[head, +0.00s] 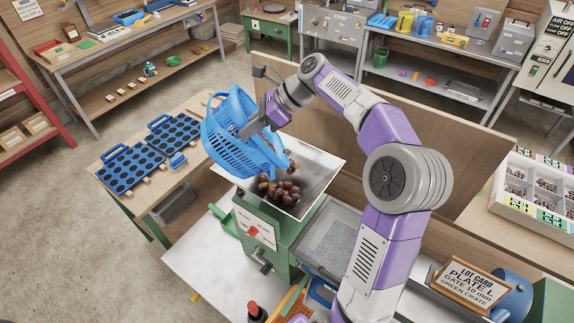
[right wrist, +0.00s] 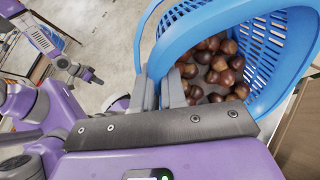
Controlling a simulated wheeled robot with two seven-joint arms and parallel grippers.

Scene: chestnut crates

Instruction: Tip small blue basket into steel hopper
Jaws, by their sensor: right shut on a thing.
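The small blue basket (head: 232,128) is tilted steeply above the steel hopper (head: 318,168), its open side facing down and right. My right gripper (head: 254,122) is shut on the basket's rim; its fingers also show beside the rim in the right wrist view (right wrist: 163,92). A pile of brown chestnuts (head: 280,190) lies in the hopper, with a few at the basket's lower edge. The right wrist view shows chestnuts (right wrist: 208,66) beyond the rim; I cannot tell which are still in the basket. My left gripper (right wrist: 88,75) is small and far off there, its jaws unclear.
The hopper sits on a green machine (head: 262,225) with a mesh tray (head: 340,238) at its right. Blue perforated plates (head: 130,168) lie on a wooden table at left. A wooden panel stands behind the hopper. A lot card (head: 468,286) and partitioned box (head: 538,190) are at right.

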